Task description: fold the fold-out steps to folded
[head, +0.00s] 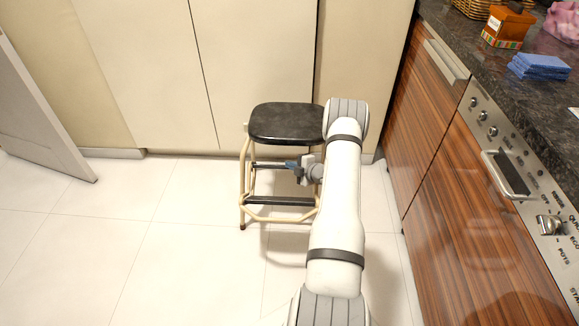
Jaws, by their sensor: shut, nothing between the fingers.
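The fold-out steps (286,123) stand upright on the floor in the head view, just left of my arm. They have a black seat on top, a cream tubular frame and dark step bars (282,201) low between the legs. My gripper (291,165) is shut and empty. In the picture it lies over the steps' frame, below the seat and above the lower step bar. I cannot tell whether it touches the frame. My arm hides the right side of the steps.
Cream cabinet doors (150,60) stand close behind the steps. A wood-front counter with an oven (480,220) runs along the right. A door edge (40,110) stands at the far left. The tiled floor (170,240) is clear at left and in front.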

